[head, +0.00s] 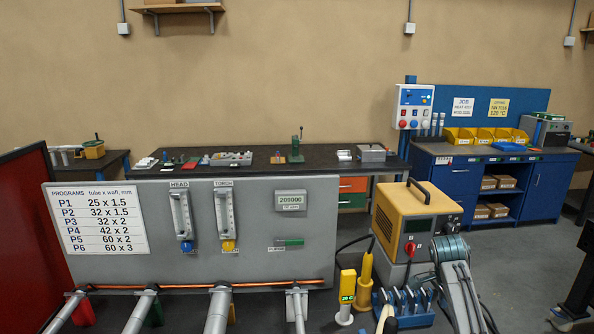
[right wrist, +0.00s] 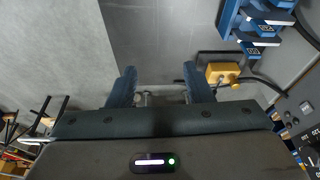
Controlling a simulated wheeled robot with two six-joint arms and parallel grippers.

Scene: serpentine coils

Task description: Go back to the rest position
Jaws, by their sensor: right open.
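My right gripper (right wrist: 159,86) shows in the right wrist view. Its two dark blue fingers stand wide apart, with nothing held between them.
A grey panel (head: 255,220) stands ahead, with a copper tube (head: 180,287) along its lower edge. A yellow-topped machine (head: 415,207), a blue rack (head: 403,320) and a yellow torch-like tool (head: 365,270) stand at right. A dark bench (head: 330,165) is behind. Some floor between the machine and blue cabinets (head: 456,191) is clear.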

